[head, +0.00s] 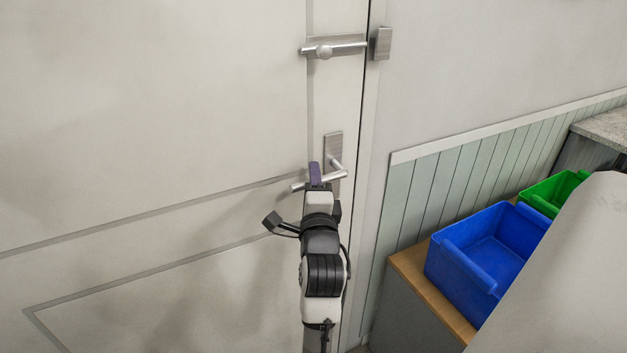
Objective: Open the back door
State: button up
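The pale back door (150,120) fills the left and middle of the head view. It looks closed, with a thin dark seam along its right edge. A silver lever handle (300,187) sticks out to the left from a metal plate (334,145). A silver sliding bolt (324,51) with a round knob sits higher up; its right end is at the door edge, close to the keeper (383,43) on the frame. My gripper (316,174) is at the lever, its purple finger overlapping the bar. Whether it grips the lever is unclear from this angle.
Right of the door, a blue bin (465,268) and a green bin (549,194) stand on a low wooden-topped cabinet (425,290) against green wall panelling (455,180). A grey counter (608,127) is at the far right. A large pale shape blocks the lower right.

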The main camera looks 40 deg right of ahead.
jog(key=shift+c, duration=0.4)
grip_shut()
jog(key=shift+f+b, duration=0.2)
jog(key=shift+b, duration=0.1)
jog(key=f+n+b, duration=0.1)
jog(key=b, duration=0.2)
jog(key=shift+f+n+t, duration=0.15)
jog(key=shift+n+t, duration=0.15)
jog(key=shift+n, duration=0.1)
jog(key=f+n+t+b, duration=0.1)
jog(key=n+b, duration=0.1)
jog(key=b, duration=0.2)
jog(key=d+f+n+t+y+b, duration=0.1)
jog(key=n+b, duration=0.2)
jog(key=f+n+t+y+b, duration=0.1)
jog(key=n+b, duration=0.1)
jog(key=b, duration=0.2)
jog(key=shift+s+d+f+n+b, duration=0.1)
jog(key=shift+s+d+n+b, duration=0.1)
jog(key=shift+n+b, duration=0.1)
jog(key=shift+n+t, duration=0.3)
